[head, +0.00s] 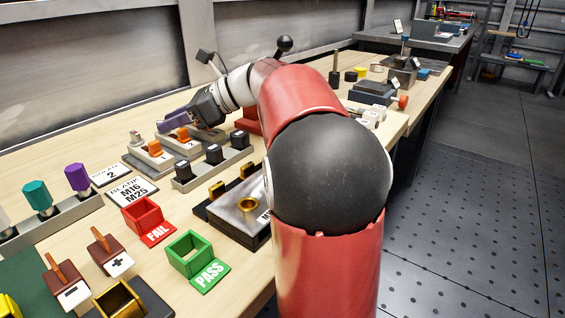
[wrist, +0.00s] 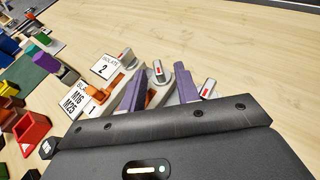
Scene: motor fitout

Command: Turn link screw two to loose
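A grey board carries orange links (head: 154,148) and grey knob-like screws with red marks. In the wrist view three such screws show: a left one (wrist: 126,57), a middle one (wrist: 158,72) and a right one (wrist: 207,88). I cannot read a number beside the middle one; I take it as link screw two. My gripper (wrist: 161,84) is open, its purple fingers apart on either side of the middle screw's line. Whether they touch it I cannot tell. In the head view my gripper (head: 176,121) is over the board's far side and hides part of it.
A card marked 2 (head: 111,174) and a card reading BLANK M16 M25 (head: 130,190) lie near the board. A row of black-topped pieces (head: 214,155) stands close in front. Red FAIL (head: 144,215) and green PASS (head: 189,254) bins are nearer. Bare bench lies behind the screws.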

